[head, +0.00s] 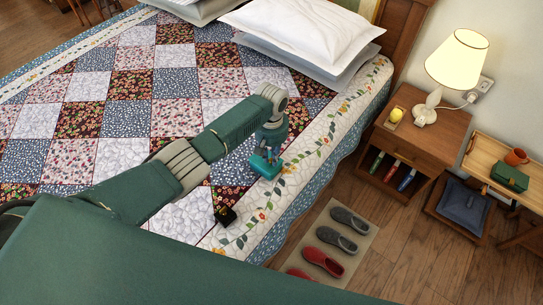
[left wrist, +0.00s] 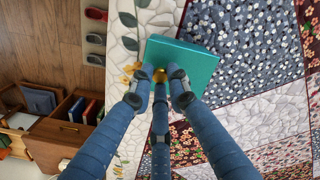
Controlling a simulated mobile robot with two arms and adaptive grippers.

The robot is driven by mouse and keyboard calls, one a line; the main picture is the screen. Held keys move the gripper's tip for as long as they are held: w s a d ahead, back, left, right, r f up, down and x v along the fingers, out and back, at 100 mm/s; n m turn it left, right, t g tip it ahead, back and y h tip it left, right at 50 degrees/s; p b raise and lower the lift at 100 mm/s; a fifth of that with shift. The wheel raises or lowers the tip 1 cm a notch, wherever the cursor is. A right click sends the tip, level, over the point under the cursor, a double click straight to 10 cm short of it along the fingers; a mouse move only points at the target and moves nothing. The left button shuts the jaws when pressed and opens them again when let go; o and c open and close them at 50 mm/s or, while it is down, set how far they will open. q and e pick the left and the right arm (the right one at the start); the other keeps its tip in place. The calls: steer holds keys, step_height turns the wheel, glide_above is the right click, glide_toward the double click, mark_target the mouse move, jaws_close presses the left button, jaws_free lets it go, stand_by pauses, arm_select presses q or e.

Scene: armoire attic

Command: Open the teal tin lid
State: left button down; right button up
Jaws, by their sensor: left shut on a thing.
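The teal tin (head: 266,166) is on the quilt near the bed's right edge, below my left gripper (head: 270,148). In the left wrist view, a square teal top (left wrist: 195,65) fills the space beyond the fingers. The tin's sides are mostly hidden, and I cannot tell whether the lid is apart from the body. My right gripper is not in view.
Slippers (head: 336,239) lie on a mat beside the bed. A nightstand (head: 436,135) carries a lit lamp (head: 457,60). A wooden tray (head: 482,151) holds a green box (head: 510,177) and a mug (head: 516,157).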

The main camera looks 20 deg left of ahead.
mark_target(270, 159)
arm_select(q)
steer(key=shift+w+a+r, duration=0.1)
steer(key=shift+a+r, duration=0.05)
steer(key=shift+w+a+r+g+h+b, duration=0.2)
steer(key=shift+a+r+g+h+b, duration=0.2)
steer(key=shift+h+b, duration=0.5)
steer(key=h+b, duration=0.1)
steer(key=b, duration=0.2)
steer(key=a+r+g+h+b, duration=0.1)
steer(key=h+b, duration=0.1)
steer(key=b, duration=0.2)
steer(key=w+a+h+b, duration=0.1)
steer(key=b, duration=0.2)
steer(key=shift+a+r+g, duration=0.2)
steer(key=shift+r+g, duration=0.1)
steer(key=shift+r, duration=0.1)
steer(key=shift+a+r+h+b, duration=0.1)
steer(key=shift+r+h+b, duration=0.15)
steer(key=shift+b, duration=0.45)
steer(key=shift+r, duration=0.1)
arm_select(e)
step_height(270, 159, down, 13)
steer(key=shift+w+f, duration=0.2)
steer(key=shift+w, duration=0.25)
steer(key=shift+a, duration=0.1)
